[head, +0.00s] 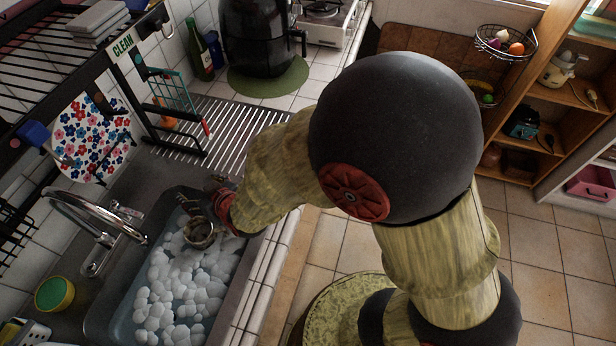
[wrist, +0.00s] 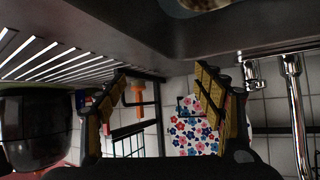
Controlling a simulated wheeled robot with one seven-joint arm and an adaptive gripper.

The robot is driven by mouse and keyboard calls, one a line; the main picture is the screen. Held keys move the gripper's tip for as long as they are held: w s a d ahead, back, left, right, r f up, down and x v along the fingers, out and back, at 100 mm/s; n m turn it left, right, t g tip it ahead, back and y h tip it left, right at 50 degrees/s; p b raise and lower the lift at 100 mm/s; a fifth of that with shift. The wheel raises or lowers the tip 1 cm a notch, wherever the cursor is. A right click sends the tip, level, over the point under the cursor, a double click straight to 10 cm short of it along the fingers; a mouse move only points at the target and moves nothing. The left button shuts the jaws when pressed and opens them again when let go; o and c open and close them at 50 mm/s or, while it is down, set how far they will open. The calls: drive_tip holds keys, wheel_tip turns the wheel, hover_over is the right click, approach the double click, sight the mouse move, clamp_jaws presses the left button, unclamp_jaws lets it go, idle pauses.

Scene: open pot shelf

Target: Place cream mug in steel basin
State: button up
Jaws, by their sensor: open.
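The steel basin (head: 122,312) is set in the counter at the lower left of the head view and holds water and white foam. A round, tan-grey mug-like rim (head: 200,244) shows at its upper end, beside my gripper (head: 205,207); I cannot tell surely that it is the cream mug, or whether it touches the foam. In the wrist view my gripper (wrist: 160,82) has its two fingers spread apart, with nothing between them. A pale, brownish curved thing (wrist: 205,4) is cut off at that view's top edge. My arm hides part of the basin's right side.
A chrome faucet (head: 82,205) arches beside the basin. A slatted drainer (head: 222,124), a wire rack (head: 170,92) and a flowered plate (head: 90,138) stand behind. A black pot-like appliance (head: 258,40) sits on a green mat. A green-yellow sponge or cup (head: 54,293) lies at left.

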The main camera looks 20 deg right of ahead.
drive_tip(key=s+d+r+m+g+h, duration=0.1)
drive_tip(key=s+d+r, duration=0.2)
drive_tip(key=d+r, duration=0.45)
drive_tip(key=s+d+r+m+g+h, duration=0.1)
drive_tip(key=s+d+r+h, duration=0.15)
drive_tip(key=d+r, duration=0.45)
drive_tip(key=s+d+r+m+g, duration=0.1)
drive_tip(key=s+d+r, duration=0.1)
drive_tip(key=s+d, duration=0.3)
drive_tip(key=s+d+r+m+g+h, duration=0.1)
drive_tip(key=s+d+r, duration=0.1)
drive_tip(key=s+d, duration=0.4)
drive_tip(key=s, duration=0.5)
drive_tip(key=shift+s+d+g, duration=0.15)
drive_tip(key=shift+d+g, duration=0.05)
drive_tip(key=shift+g, duration=0.2)
